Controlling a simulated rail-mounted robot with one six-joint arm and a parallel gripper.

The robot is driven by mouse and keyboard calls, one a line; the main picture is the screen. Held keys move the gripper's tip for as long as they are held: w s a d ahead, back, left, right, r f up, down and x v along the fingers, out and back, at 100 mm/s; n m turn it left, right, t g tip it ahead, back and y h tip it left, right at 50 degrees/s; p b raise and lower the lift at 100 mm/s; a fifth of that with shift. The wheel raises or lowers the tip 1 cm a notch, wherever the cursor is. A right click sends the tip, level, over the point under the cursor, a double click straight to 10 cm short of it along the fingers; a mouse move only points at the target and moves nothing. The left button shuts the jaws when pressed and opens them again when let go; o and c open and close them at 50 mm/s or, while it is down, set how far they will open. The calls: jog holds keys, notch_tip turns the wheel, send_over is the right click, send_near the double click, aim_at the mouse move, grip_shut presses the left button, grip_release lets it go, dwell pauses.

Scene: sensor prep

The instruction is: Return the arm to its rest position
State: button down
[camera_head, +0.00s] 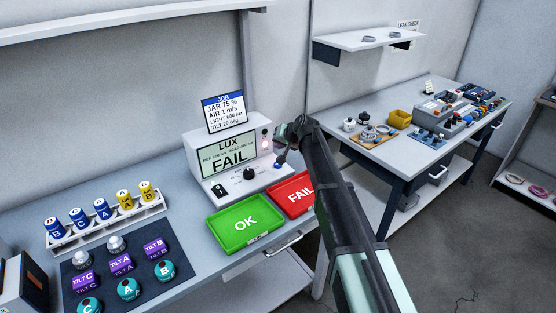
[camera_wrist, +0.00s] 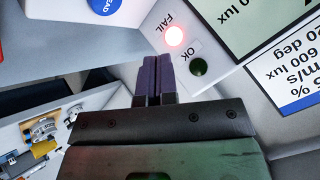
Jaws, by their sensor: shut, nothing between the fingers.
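My arm crosses the head view from the lower right up to the lux meter (camera_head: 226,172). My gripper (camera_head: 282,133) is beside the meter's right end, partly hidden behind my wrist. In the wrist view my gripper (camera_wrist: 158,58) has its two dark fingers together, with nothing between them. The fingertips are close to the meter's FAIL lamp (camera_wrist: 174,36), which glows red. The OK lamp (camera_wrist: 198,67) is dark green and unlit. The meter's screen (camera_head: 228,154) reads LUX and FAIL. Whether the fingers touch the panel is not clear.
A green OK tray (camera_head: 240,245) and a red FAIL tray (camera_head: 290,203) lie empty in front of the meter. A rack of vials (camera_head: 110,220) and a dark mat (camera_head: 150,292) with sensors are at left. A second bench (camera_head: 345,160) with parts stands behind my arm.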

jog(key=shift+f, duration=0.1)
dwell(0.4)
jog(key=shift+n+g+h, duration=0.3)
jog(key=shift+g, duration=0.5)
jog(key=s, duration=0.1)
jog(key=s+f, duration=0.1)
jog(key=s, duration=0.2)
jog(key=shift+s+d+f, duration=0.15)
jog(key=shift+d+f, duration=0.15)
jog(key=s+d+g, duration=0.1)
jog(key=s, duration=0.4)
jog(key=s+d+f+g+h, duration=0.1)
jog(key=s, duration=0.4)
jog(key=s+d+f+h, duration=0.1)
jog(key=s+d, duration=0.1)
jog(key=s, duration=0.3)
jog(key=shift+f+n+g, duration=0.2)
jog(key=shift+n+g, duration=0.2)
jog(key=s+d+g+h, duration=0.1)
jog(key=s+d, duration=0.2)
jog(key=s, duration=0.8)
jog(key=s+d+f+g+h, duration=0.1)
jog(key=s+d, duration=0.3)
jog(key=s, duration=0.7)
jog(key=shift+s+d+g+h, duration=0.15)
jog(key=shift+d+g+h, duration=0.1)
jog(key=shift+g+h, duration=0.25)
